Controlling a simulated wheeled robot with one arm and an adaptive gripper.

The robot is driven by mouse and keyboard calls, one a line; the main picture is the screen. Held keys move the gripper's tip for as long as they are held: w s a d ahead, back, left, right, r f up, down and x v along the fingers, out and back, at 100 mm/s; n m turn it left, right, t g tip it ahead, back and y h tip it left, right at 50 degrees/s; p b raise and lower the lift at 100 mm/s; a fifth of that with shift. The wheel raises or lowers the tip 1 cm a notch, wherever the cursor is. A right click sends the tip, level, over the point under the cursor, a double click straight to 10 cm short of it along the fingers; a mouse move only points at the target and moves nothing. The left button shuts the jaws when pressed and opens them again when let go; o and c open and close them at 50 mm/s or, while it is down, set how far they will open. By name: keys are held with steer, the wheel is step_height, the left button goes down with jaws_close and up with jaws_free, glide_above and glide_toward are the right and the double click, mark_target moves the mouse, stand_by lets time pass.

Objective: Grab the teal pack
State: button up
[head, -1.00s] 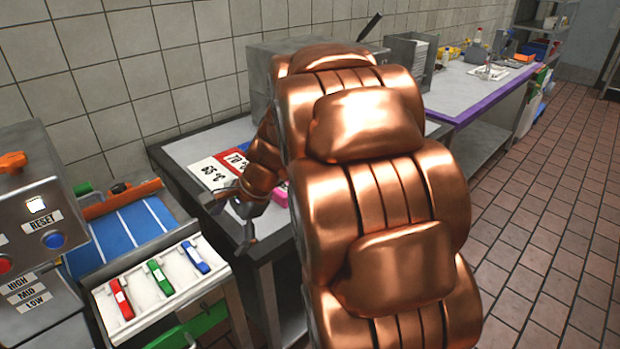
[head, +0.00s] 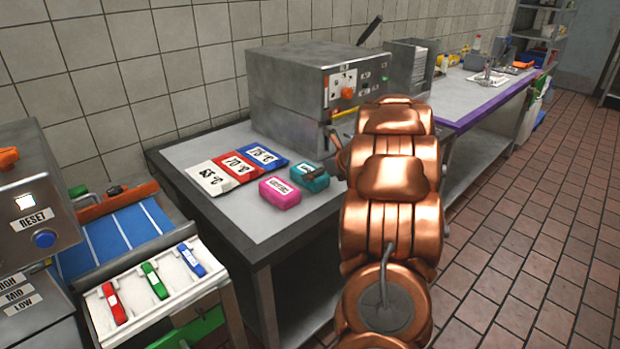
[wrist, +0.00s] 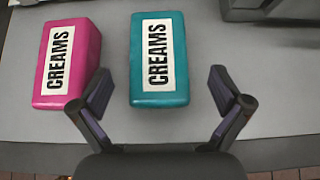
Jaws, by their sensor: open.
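The teal pack (head: 310,177) lies on the grey-topped table, right of the pink pack (head: 280,193). In the wrist view the teal pack (wrist: 158,60) has a white label reading CREAMS and lies ahead of my gripper (wrist: 161,88), roughly centred between the fingers. The fingers are spread open and empty, one to each side of its near end. The pink pack (wrist: 67,65) lies to the left, beyond the left finger. In the head view my arm hides most of the gripper.
Temperature cards in white, red and blue (head: 237,170) lie left of the packs. A grey metal machine (head: 310,95) stands behind them. The table's (head: 225,210) front edge is close to the gripper. A white tray with coloured clips (head: 135,262) is at the lower left.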

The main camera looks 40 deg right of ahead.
steer(key=shift+w+r+p+x, duration=0.15)
steer(key=shift+x, duration=1.55)
steer(key=shift+w+r+p+x, duration=0.1)
steer(key=shift+r+p+x, duration=0.1)
steer(key=shift+x, duration=1.5)
steer(key=shift+a, duration=0.1)
steer(key=c, duration=1.3)
